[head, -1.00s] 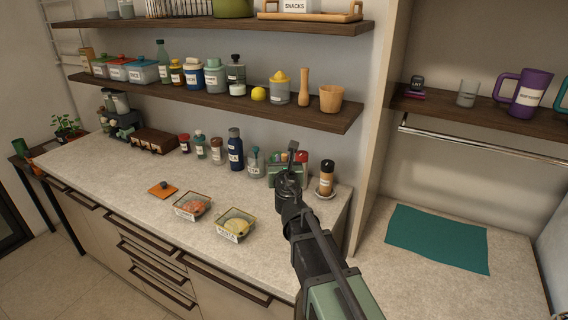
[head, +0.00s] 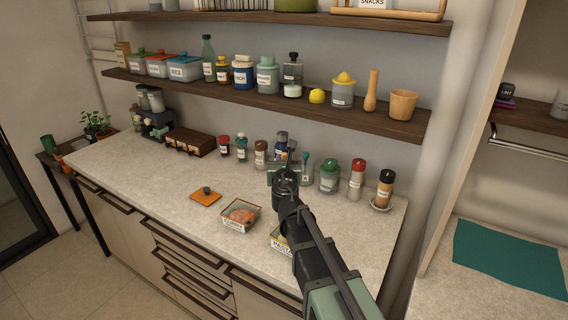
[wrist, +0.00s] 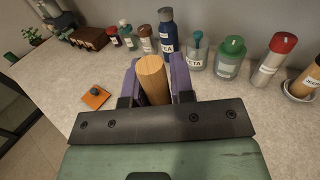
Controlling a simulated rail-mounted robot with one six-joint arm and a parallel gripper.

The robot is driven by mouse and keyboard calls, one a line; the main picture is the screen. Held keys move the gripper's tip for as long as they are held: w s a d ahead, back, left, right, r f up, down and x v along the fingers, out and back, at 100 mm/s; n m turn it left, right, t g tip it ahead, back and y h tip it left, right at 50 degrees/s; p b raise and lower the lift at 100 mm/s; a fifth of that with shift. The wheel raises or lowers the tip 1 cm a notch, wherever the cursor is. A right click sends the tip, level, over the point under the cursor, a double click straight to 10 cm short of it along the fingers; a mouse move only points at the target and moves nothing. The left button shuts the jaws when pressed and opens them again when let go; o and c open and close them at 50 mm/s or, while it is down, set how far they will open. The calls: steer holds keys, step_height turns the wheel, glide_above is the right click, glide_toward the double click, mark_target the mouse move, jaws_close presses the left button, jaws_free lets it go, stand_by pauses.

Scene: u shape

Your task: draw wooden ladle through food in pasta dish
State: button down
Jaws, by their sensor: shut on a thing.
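My gripper (head: 283,165) is over the counter, in front of the row of bottles at the wall. In the wrist view its purple-lined fingers (wrist: 153,85) are shut on a round wooden handle (wrist: 152,68), which looks like the wooden ladle. The ladle's bowl is out of sight in both views. The pasta dish (head: 278,243), a small glass dish with a label, stands near the counter's front edge. My arm covers most of it in the head view, and its food is largely hidden. The wrist view does not show the dish.
A similar glass dish with orange food (head: 240,215) stands left of the pasta dish. An orange square with a dark knob (head: 206,195) lies further left. Bottles and jars, including a green-lidded jar (head: 329,177), line the wall. A shelf (head: 250,100) runs above.

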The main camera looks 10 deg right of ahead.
step_height(320, 180, down, 14)
steer(key=b, duration=1.4)
steer(key=shift+s+d, duration=0.35)
steer(key=shift+d, duration=0.1)
